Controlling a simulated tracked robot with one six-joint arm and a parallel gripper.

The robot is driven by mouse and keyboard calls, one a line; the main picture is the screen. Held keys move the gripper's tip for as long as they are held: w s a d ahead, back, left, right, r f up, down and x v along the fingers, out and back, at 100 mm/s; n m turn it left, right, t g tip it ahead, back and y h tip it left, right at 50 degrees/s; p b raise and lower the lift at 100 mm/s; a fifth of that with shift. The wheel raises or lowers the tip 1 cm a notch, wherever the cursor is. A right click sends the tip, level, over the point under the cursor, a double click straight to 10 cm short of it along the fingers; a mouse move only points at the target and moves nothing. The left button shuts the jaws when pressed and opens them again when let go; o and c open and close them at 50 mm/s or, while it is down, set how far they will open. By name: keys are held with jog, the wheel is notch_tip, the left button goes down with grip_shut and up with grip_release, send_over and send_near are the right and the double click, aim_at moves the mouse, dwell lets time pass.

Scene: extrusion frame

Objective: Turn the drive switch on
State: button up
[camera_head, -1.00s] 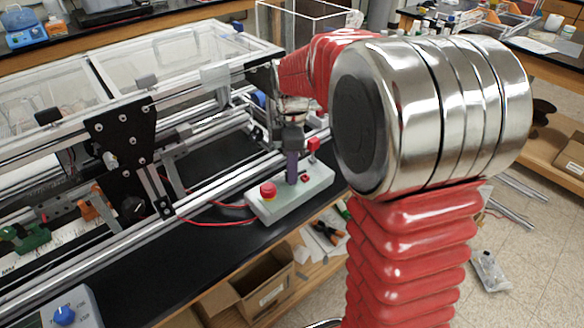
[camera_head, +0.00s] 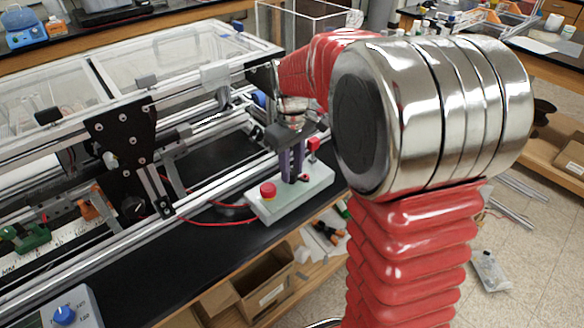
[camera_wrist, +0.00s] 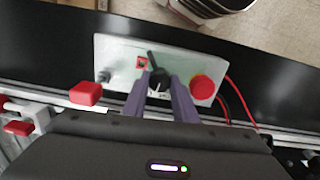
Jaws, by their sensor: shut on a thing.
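A pale grey-green control box (camera_head: 262,205) sits on the black bench top, and it also shows in the wrist view (camera_wrist: 118,52). My gripper (camera_head: 291,178) points down over the box, its two purple fingers close to its top. In the wrist view, the fingers of my gripper (camera_wrist: 160,88) stand on either side of a black rotary switch (camera_wrist: 158,82) and are shut on it. The switch's dark handle points up and slightly left in that view. Its lower part and label are partly hidden. In the head view the fingers hide most of the switch.
A red mushroom button (camera_head: 268,190) is on the box beside my fingers. A small red rocker (camera_wrist: 142,63) and a raised red block (camera_wrist: 86,93) are also close. Red cables (camera_head: 215,222) leave the box. The aluminium extrusion frame (camera_head: 215,180) runs behind it.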

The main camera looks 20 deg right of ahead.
aim_at(292, 172)
jog(key=m, duration=0.6)
jog(key=shift+m, duration=0.3)
dwell(0.4)
jog(key=o, duration=1)
jog(key=shift+o, duration=0.2)
notch_tip(292, 172, up, 14)
jog(key=shift+f, duration=0.15)
